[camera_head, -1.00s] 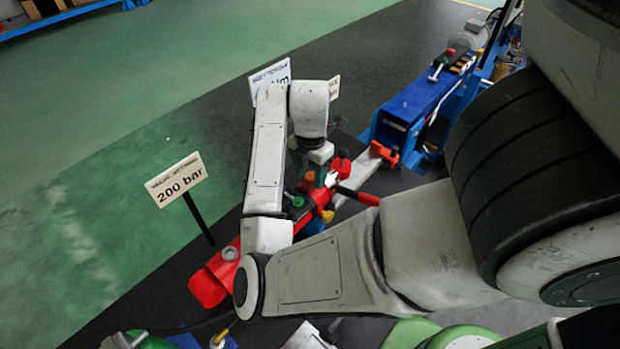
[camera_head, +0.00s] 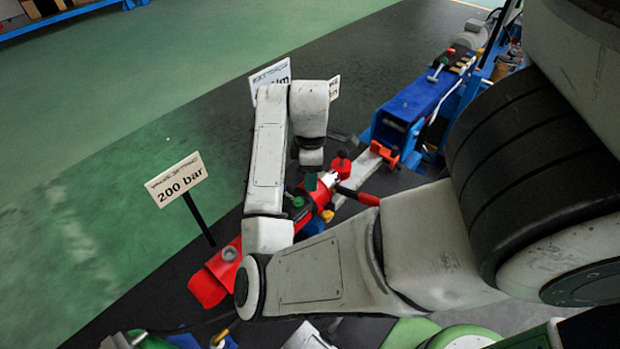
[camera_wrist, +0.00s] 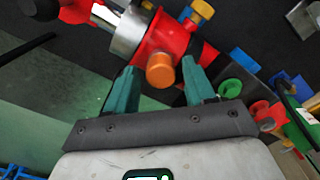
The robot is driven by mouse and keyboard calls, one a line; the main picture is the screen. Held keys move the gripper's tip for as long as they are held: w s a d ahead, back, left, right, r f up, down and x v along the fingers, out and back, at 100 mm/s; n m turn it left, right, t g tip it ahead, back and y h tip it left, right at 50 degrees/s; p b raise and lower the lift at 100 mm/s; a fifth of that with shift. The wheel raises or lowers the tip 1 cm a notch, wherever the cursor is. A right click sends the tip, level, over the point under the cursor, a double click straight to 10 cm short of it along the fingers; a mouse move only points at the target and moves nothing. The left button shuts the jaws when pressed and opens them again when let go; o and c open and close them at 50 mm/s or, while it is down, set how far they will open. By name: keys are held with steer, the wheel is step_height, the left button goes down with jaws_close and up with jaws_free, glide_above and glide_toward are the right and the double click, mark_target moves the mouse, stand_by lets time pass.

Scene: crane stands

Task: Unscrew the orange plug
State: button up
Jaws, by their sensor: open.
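The orange plug (camera_wrist: 160,70) sticks out of the side of a red valve body (camera_wrist: 168,38) in the wrist view. My gripper (camera_wrist: 158,75) is open, with its two green fingers on either side of the plug. A gap shows between each finger and the plug, so it is not gripped. In the head view my gripper (camera_head: 311,181) is beside the red body (camera_head: 325,192), and its finger hides the plug there.
A yellow knob (camera_wrist: 201,9) and a green knob (camera_wrist: 230,88) are close to the fingers. A red lever (camera_head: 360,196) juts right. A blue crane unit (camera_head: 415,105) stands at the right, and a 200 bar sign (camera_head: 176,181) at the left. Green floor lies open at the left.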

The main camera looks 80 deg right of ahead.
steer(key=m, duration=1)
steer(key=shift+b, duration=0.3)
steer(key=m, duration=0.5)
steer(key=shift+b, duration=0.35)
steer(key=m+b, duration=0.1)
steer(key=m, duration=0.4)
steer(key=shift+m, duration=0.3)
steer(key=shift+c, duration=0.3)
jaws_close()
steer(key=shift+r+p, duration=0.15)
steer(key=shift+p, duration=0.2)
